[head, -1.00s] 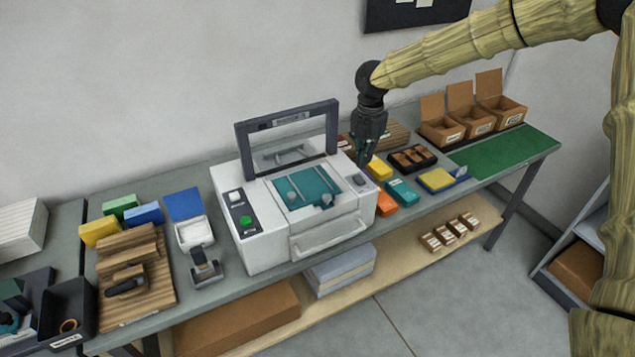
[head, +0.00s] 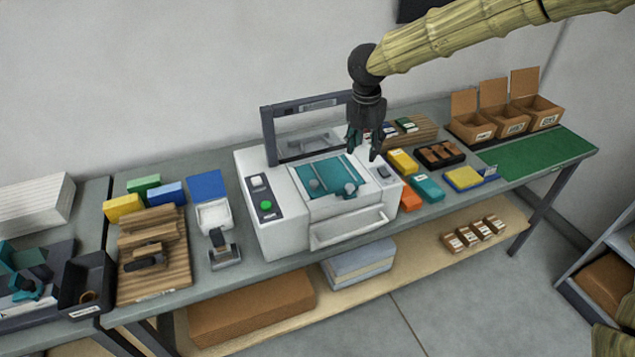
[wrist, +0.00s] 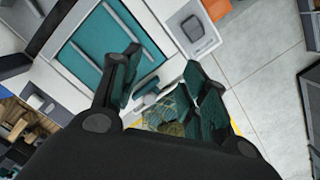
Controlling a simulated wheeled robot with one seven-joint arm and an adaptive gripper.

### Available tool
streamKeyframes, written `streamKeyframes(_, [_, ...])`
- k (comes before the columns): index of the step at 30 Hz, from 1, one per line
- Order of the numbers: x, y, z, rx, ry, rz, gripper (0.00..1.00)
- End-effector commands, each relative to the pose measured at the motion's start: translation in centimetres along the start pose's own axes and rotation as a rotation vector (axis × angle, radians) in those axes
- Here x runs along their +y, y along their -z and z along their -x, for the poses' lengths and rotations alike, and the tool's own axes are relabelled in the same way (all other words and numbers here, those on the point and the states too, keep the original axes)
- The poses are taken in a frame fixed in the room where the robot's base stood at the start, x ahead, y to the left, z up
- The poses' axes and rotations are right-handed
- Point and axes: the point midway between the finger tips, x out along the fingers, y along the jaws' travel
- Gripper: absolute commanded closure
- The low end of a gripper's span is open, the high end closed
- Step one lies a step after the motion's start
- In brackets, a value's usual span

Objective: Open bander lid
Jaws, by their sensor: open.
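The bander (head: 270,222) is a white box machine with a green button and a teal bed (head: 322,172) on top. Its lid (head: 268,140), a dark frame with a clear window, stands raised upright at the back. My gripper (head: 362,152) hangs above the right rear part of the bander, in front of the lid's right side, and hides that side. In the wrist view my gripper (wrist: 165,90) has its teal fingers spread apart with nothing held between them. The bander's teal bed (wrist: 95,50) lies beyond the left finger.
Right of the bander lie a yellow block (head: 402,161), a teal block (head: 427,187) and a black tray (head: 440,154). Open cardboard boxes (head: 472,128) stand at the back right near a green mat (head: 540,160). Wooden holders (head: 150,285) and coloured blocks fill the left side.

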Motion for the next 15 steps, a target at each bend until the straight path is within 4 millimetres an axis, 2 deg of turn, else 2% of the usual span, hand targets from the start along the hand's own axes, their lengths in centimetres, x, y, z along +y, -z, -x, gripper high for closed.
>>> streamKeyframes(1, [1.6,2.3,0.1,-0.041,-0.002,0.035,0.56])
streamKeyframes(3, [3.5,5.1,1.0,-0.096,-0.009,0.07,0.56])
streamKeyframes(9, [6.9,11.5,2.6,-0.22,-0.032,0.147,0.56])
streamKeyframes(12, [7.6,13.3,3.1,-0.254,-0.041,0.168,0.56])
streamKeyframes(15, [7.9,14.1,3.3,-0.269,-0.046,0.175,0.56])
